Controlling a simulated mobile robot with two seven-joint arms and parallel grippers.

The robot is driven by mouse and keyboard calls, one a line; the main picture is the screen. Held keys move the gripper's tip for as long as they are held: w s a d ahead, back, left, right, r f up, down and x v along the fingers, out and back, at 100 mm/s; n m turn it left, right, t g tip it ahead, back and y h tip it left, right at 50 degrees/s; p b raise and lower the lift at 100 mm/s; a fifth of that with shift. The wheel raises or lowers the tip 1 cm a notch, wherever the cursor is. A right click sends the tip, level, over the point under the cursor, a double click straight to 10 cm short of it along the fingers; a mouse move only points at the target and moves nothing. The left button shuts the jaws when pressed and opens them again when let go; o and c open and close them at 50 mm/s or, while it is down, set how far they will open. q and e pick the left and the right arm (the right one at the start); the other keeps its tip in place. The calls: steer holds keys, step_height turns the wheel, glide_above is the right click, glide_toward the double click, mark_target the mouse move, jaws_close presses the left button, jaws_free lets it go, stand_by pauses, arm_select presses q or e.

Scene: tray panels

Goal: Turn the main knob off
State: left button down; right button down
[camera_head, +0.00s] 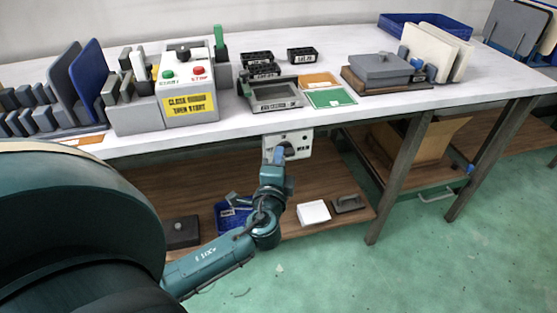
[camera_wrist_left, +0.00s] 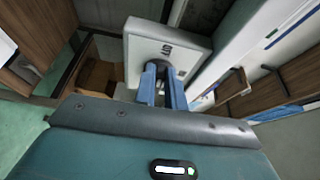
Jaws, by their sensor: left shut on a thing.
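The main switch box (camera_head: 298,141) is a pale box marked "MAIN" under the table's front edge in the head view. It also shows in the left wrist view (camera_wrist_left: 145,52), with its label beside the knob. My left gripper (camera_head: 284,153) is at the front of this box. In the left wrist view its two blue fingers (camera_wrist_left: 163,72) are shut on the main knob, which is mostly hidden between them. The angle of the knob cannot be told. My right gripper is in neither view.
The white table (camera_head: 350,108) overhangs the box. On it stand a control box (camera_head: 187,85) with green and red buttons, a grey tray (camera_head: 274,98) and a green panel (camera_head: 330,98). A wooden lower shelf (camera_head: 345,180) holds a white block (camera_head: 314,212). Table legs (camera_head: 400,175) stand to the right.

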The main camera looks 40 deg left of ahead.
arm_select(q)
steer(key=shift+w+a+r, duration=0.1)
steer(key=shift+a+r, duration=0.05)
steer(key=shift+r, duration=0.1)
steer(key=c, duration=1.5)
jaws_free()
steer(key=shift+o, duration=0.2)
steer(key=shift+f, duration=0.15)
steer(key=shift+f, duration=0.1)
steer(key=v, duration=1.3)
